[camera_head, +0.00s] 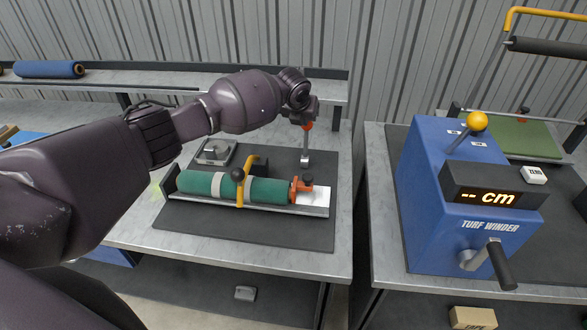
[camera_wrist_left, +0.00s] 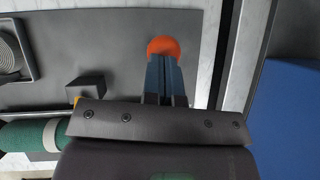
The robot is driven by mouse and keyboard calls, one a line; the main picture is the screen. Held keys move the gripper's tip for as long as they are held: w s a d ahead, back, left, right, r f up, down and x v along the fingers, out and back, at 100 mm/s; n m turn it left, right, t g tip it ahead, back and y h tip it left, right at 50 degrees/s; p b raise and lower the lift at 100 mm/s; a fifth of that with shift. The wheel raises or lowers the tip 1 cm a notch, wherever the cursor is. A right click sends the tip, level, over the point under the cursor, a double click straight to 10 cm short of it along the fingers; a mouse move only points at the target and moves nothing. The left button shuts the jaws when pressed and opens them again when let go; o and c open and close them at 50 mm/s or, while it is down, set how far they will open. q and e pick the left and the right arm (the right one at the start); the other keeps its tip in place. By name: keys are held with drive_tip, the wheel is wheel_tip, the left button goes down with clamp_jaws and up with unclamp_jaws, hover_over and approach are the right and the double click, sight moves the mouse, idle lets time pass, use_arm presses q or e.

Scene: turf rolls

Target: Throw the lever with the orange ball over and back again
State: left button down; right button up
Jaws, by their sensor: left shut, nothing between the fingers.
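The lever with the orange ball (camera_head: 308,126) stands on the dark mat of the left bench. Its grey shaft runs down to a small pale metal foot (camera_head: 305,160), and it looks roughly upright. My left gripper (camera_head: 303,116) is at the ball, above the bench. In the left wrist view the orange ball (camera_wrist_left: 165,47) shows just past the fingertips of my left gripper (camera_wrist_left: 163,62), which are shut and empty. The shaft is hidden there. I cannot tell whether the fingers touch the ball. My right gripper is not in view.
In front of the lever lies a green roll (camera_head: 268,190) in a rack with a yellow bar (camera_head: 247,182) and an orange clamp (camera_head: 301,187). A blue turf winder (camera_head: 425,190) with a yellow ball knob (camera_head: 477,121) stands on the right bench. A gap separates the benches.

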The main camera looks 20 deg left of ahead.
use_arm(q)
drive_tip(key=shift+w+a, duration=0.15)
drive_tip(key=shift+w, duration=0.45)
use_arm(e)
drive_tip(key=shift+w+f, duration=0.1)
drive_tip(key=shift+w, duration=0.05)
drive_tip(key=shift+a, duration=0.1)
